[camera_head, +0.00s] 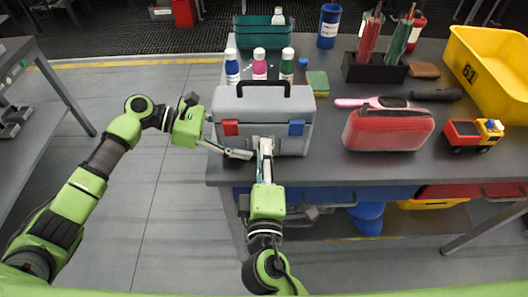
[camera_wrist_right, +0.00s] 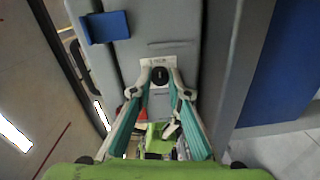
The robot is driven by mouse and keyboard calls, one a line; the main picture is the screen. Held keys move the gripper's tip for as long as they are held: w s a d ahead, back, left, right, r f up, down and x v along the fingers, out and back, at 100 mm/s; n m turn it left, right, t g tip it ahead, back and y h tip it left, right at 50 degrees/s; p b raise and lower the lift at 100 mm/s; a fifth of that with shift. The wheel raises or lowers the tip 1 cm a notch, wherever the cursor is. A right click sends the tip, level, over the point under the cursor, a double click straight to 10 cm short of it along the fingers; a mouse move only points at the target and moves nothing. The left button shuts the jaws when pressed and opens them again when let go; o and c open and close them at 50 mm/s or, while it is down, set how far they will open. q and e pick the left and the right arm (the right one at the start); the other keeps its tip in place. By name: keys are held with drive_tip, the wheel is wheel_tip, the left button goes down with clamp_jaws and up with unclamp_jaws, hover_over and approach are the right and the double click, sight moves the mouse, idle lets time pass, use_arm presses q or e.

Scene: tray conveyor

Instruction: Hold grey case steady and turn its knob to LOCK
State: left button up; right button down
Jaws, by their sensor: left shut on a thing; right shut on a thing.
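The grey case (camera_head: 262,103) stands upright near the table's front edge, with a black handle on top and a red latch (camera_head: 231,128) and a blue latch (camera_head: 297,128) on its front. In the right wrist view a dark round knob (camera_wrist_right: 160,75) sits on a pale plate on the case; the lettering is too small to read. My right gripper (camera_wrist_right: 160,80) has its fingertips closed on both sides of the knob; in the head view it (camera_head: 265,142) hides the knob. My left gripper (camera_head: 246,154) is shut on the case's lower left front; its exact contact is unclear.
Several bottles (camera_head: 259,67) stand behind the case, with a green-yellow sponge (camera_head: 318,82) to their right. A red pouch (camera_head: 388,130), a toy truck (camera_head: 472,135) and a yellow bin (camera_head: 490,65) are to the right. The table's (camera_head: 335,172) front edge lies just before the case.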

use_arm(q)
drive_tip(key=shift+f, duration=0.1)
use_arm(e)
drive_tip(key=shift+a, duration=0.1)
drive_tip(key=c, duration=1.9)
unclamp_jaws()
drive_tip(key=shift+s, duration=0.1)
drive_tip(key=s, duration=1.2)
drive_tip(key=shift+r, duration=0.2)
use_arm(q)
drive_tip(key=o, duration=2.1)
